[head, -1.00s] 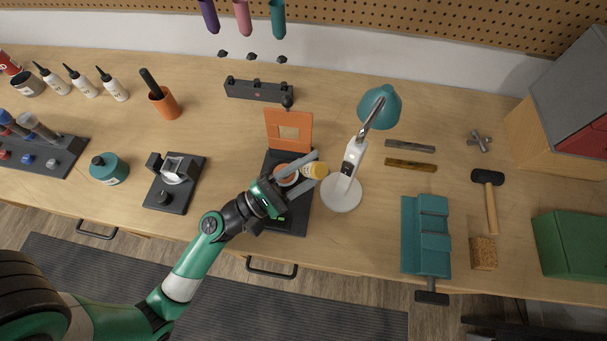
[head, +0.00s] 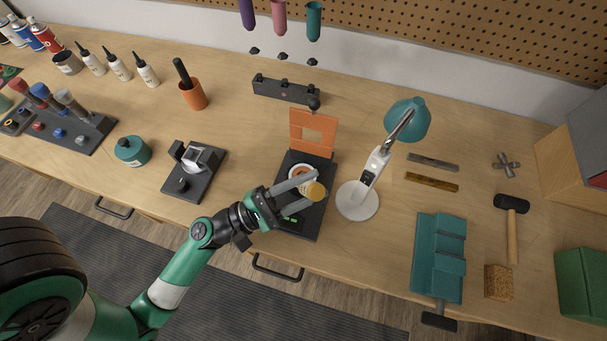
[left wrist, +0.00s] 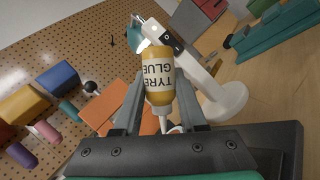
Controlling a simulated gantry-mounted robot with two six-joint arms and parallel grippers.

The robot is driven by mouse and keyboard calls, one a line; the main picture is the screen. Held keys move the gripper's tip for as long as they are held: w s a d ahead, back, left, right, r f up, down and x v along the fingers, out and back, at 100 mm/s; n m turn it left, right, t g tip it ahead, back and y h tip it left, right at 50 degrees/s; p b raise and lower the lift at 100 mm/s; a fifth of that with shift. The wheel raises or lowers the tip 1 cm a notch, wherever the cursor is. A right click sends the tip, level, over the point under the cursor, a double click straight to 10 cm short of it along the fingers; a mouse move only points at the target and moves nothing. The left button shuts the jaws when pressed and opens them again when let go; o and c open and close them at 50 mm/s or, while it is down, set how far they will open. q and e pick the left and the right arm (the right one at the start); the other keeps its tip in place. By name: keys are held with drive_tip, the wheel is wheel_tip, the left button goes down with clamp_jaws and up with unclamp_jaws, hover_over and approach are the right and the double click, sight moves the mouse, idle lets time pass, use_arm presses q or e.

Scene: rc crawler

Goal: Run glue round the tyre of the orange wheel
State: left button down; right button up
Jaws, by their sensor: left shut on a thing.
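My left gripper (head: 311,187) is shut on the yellow tyre glue bottle (head: 316,191), just above the black stand (head: 314,222). The orange wheel (head: 298,172) lies on this stand, partly hidden by a finger. In the left wrist view the bottle (left wrist: 158,75) sits between the two fingers, its label upside down and its pale nozzle pointing down. A white edge shows beside the nozzle tip; I cannot tell whether they touch. My right gripper is not in view.
An orange frame (head: 313,132) stands upright behind the wheel. A teal lamp (head: 407,120) with a white base (head: 357,203) is close on the right. A dark clamp stand (head: 186,183) is to the left. A teal vise (head: 438,258) is farther right.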

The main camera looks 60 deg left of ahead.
use_arm(q)
drive_tip(key=m, duration=0.1)
drive_tip(key=m+g+p, duration=0.1)
drive_tip(key=m, duration=0.1)
drive_tip(key=m+h, duration=0.1)
drive_tip(key=m, duration=0.1)
drive_tip(key=shift+d+r, duration=0.15)
drive_tip(key=shift+d, duration=0.2)
drive_tip(key=m+g+p, duration=0.1)
drive_tip(key=m, duration=0.1)
drive_tip(key=d+m+g+p, duration=0.1)
drive_tip(key=m, duration=0.1)
drive_tip(key=shift+d+m+g, duration=0.1)
drive_tip(key=shift+m+g, duration=0.2)
drive_tip(key=shift+m, duration=0.1)
drive_tip(key=m+g+p, duration=0.1)
drive_tip(key=m+p, duration=0.1)
drive_tip(key=m, duration=0.1)
drive_tip(key=a+m+y+p, duration=0.1)
drive_tip(key=m+p, duration=0.1)
drive_tip(key=shift+m+g, duration=0.4)
drive_tip(key=m, duration=0.1)
drive_tip(key=m+g+y+p, duration=0.1)
drive_tip(key=shift+a+f+m, duration=0.3)
drive_tip(key=shift+a+f, duration=0.1)
drive_tip(key=shift+a+f+m+y, duration=0.15)
drive_tip(key=shift+f+m+y, duration=0.15)
drive_tip(key=shift+y, duration=0.1)
